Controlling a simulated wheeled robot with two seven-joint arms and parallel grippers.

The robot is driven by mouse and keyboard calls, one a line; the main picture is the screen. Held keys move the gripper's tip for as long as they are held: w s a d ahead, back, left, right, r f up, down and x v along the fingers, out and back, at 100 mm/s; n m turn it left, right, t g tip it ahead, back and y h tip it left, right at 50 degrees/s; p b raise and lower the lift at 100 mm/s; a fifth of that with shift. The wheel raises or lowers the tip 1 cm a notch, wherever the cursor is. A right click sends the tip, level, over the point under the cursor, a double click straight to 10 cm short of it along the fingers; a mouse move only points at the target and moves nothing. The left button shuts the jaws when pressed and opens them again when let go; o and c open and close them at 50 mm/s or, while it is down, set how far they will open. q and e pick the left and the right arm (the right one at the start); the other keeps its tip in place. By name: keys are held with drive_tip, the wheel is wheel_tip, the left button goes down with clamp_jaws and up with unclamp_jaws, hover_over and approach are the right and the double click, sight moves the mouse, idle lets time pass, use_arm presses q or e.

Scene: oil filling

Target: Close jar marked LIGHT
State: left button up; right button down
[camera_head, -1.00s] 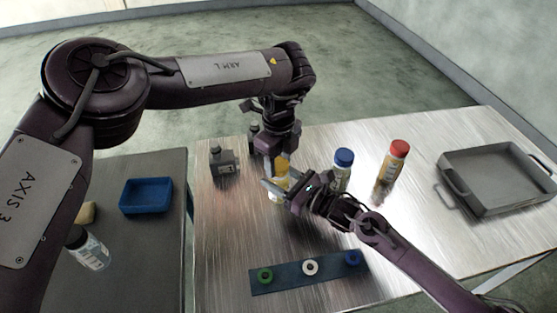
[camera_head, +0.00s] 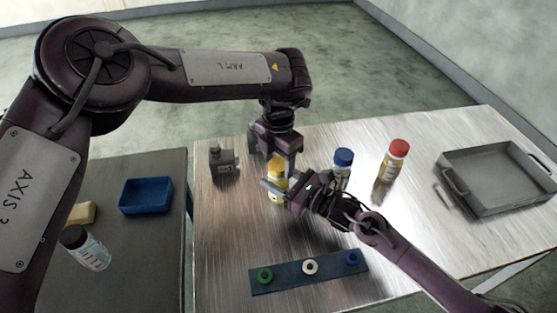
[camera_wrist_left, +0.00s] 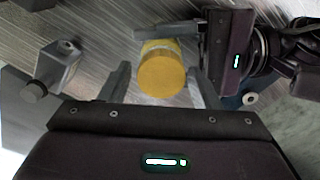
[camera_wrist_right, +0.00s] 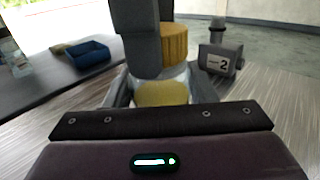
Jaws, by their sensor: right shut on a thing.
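A jar with a yellow cap (camera_head: 278,168) stands upright near the middle of the metal table; its label's words are not legible. The cap sits on the jar's top; I cannot tell how tightly. My right gripper (camera_head: 275,190) is shut on the jar's body (camera_wrist_right: 160,93) from the side. My left gripper (camera_head: 273,155) points down over the cap. In the left wrist view its two fingers (camera_wrist_left: 155,85) stand apart on either side of the cap (camera_wrist_left: 163,78), with gaps between. In the right wrist view a left finger partly hides the cap (camera_wrist_right: 175,45).
A blue-capped bottle (camera_head: 343,165) and a red-capped bottle (camera_head: 396,155) stand to the right. A grey tray (camera_head: 495,205) lies at far right. A small grey device (camera_head: 223,162) stands left. A blue strip with rings (camera_head: 290,280) lies in front. The side table holds a blue bin (camera_head: 146,196).

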sight(288, 183)
use_arm(q)
drive_tip(key=shift+o, duration=1.1)
wheel_tip(288, 183, up, 12)
use_arm(e)
drive_tip(key=c, duration=0.5)
unclamp_jaws()
drive_tip(key=b+v, duration=0.1)
drive_tip(key=v, duration=0.6)
drive_tip(key=shift+f, duration=0.1)
use_arm(q)
drive_tip(key=shift+f+b, duration=0.3)
drive_tip(key=shift+f, duration=0.55)
use_arm(e)
drive_tip(key=shift+s+d, duration=0.25)
drive_tip(key=shift+d, duration=0.05)
